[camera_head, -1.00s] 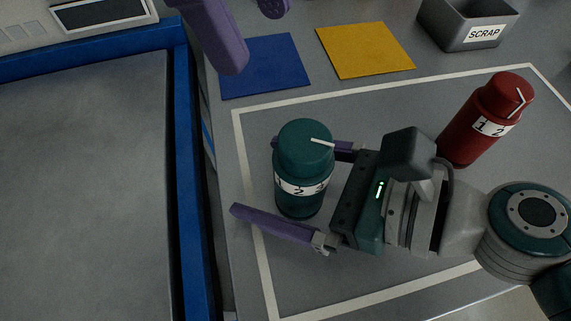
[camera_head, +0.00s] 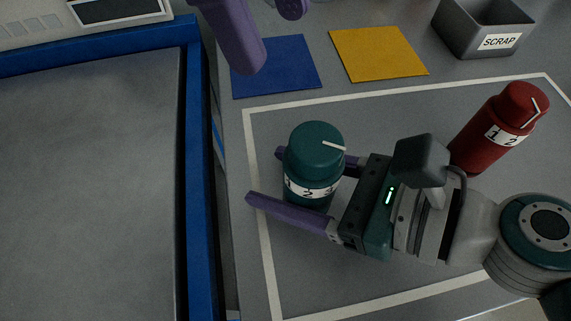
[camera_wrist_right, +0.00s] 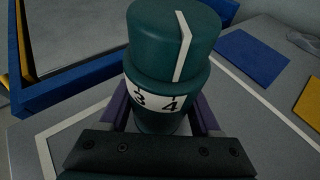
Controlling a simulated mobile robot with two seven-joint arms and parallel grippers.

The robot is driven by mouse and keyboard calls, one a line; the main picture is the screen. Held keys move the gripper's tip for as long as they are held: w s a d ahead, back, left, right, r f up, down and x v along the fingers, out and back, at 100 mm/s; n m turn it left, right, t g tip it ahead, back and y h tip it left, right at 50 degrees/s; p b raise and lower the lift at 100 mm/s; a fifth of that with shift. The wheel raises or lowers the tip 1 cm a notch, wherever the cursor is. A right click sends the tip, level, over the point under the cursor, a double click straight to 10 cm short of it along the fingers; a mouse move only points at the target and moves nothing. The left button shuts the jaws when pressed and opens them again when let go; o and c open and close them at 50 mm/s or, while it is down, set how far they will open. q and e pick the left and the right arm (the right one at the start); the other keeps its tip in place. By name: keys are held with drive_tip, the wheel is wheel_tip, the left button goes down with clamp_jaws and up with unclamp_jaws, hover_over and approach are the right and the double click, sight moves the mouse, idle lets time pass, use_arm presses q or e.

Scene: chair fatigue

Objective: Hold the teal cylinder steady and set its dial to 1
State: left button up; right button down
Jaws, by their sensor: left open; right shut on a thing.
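The teal cylinder (camera_head: 313,170) stands upright inside a white outline on the grey table. Its cap carries a white pointer line, and a white number band runs below the cap. In the right wrist view the teal cylinder (camera_wrist_right: 160,70) has its pointer toward the camera, at about the 4, with the 3 to the left. My right gripper (camera_head: 265,175) comes from the right and is shut on the cylinder's lower body, one purple finger on each side. My left gripper (camera_head: 270,42) is open and empty, above the blue square at the top. Its upper part is cut off.
A red cylinder (camera_head: 493,130) with a similar dial stands to the right, behind my right arm. A blue square (camera_head: 290,75), a yellow square (camera_head: 380,54) and a grey SCRAP bin (camera_head: 470,40) lie toward the back. A blue-rimmed tray (camera_head: 203,200) is at the left.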

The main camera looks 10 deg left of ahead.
use_arm(q)
drive_tip(key=shift+o, duration=0.8)
drive_tip(key=o, duration=0.3)
drive_tip(key=s+d+g+h, duration=0.1)
drive_tip(key=s+d, duration=0.1)
drive_tip(key=s+d+n+g+h, duration=0.1)
drive_tip(key=s+d, duration=0.1)
drive_tip(key=shift+d+f+g, duration=0.1)
drive_tip(key=shift+d+g, duration=0.05)
drive_tip(key=shift+g, duration=0.15)
drive_tip(key=shift+o, duration=0.2)
drive_tip(key=s+d+r+n+g+h, duration=0.3)
drive_tip(key=d+r+n+h, duration=0.35)
drive_tip(key=n+h, duration=0.55)
drive_tip(key=n+t+h, duration=0.1)
drive_tip(key=n+t, duration=2)
drive_tip(key=t, duration=0.3)
hover_over(319, 121)
drive_tip(key=s, duration=0.3)
wheel_tip(319, 121, down, 5)
drive_tip(key=s+f+n+t+y, duration=0.1)
drive_tip(key=s+f+n+y, duration=0.4)
drive_tip(key=n+y, duration=0.55)
drive_tip(key=s+f+n+y, duration=0.2)
drive_tip(key=f+n+y, duration=0.55)
drive_tip(key=n, duration=0.55)
drive_tip(key=w, duration=1.1)
drive_tip(key=shift+w+d+r, duration=0.1)
drive_tip(key=shift+w+r, duration=0.05)
drive_tip(key=shift+r, duration=0.2)
